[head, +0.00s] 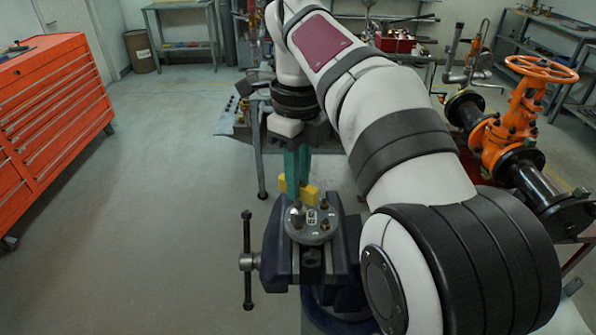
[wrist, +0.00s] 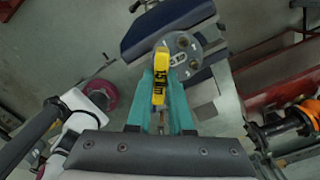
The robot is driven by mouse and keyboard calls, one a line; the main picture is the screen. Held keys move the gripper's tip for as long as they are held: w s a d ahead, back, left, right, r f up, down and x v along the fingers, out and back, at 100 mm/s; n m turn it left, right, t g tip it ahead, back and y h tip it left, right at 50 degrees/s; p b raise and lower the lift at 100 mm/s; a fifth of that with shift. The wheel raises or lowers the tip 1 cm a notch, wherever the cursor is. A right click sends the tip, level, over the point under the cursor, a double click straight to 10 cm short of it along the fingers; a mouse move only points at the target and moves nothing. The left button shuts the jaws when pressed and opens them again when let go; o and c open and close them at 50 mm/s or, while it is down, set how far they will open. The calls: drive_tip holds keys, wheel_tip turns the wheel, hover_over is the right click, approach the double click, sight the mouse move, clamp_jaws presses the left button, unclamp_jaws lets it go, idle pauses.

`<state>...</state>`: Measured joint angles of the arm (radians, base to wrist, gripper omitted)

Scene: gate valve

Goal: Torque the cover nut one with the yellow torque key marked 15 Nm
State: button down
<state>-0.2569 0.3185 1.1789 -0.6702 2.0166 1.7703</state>
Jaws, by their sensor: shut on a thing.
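My gripper (head: 296,186) has teal fingers and points down. It is shut on the yellow torque key (head: 309,193), just above the far edge of the round grey cover (head: 315,238). In the wrist view the key (wrist: 161,84) lies between the fingers, with black 15 Nm lettering on it. The key's far end overlaps the cover (wrist: 184,43) in that view. Several brass-coloured nuts or studs stand around the cover. I cannot tell which is nut one, nor whether the key touches a nut. The key's lower end is hidden.
The cover sits on a dark blue vise (head: 279,245) with a T-handle (head: 247,262) at its left. An orange gate valve (head: 505,135) on black pipe stands at the right. A red tool cabinet (head: 50,110) is at the left. Open floor lies between cabinet and vise.

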drive_tip(key=shift+f, duration=0.7)
idle(0.5)
drive_tip(key=m, duration=0.4)
drive_tip(key=shift+m, duration=1.1)
drive_tip(key=m, duration=0.6)
drive_tip(key=shift+m, duration=0.5)
drive_tip(key=shift+r, duration=0.15)
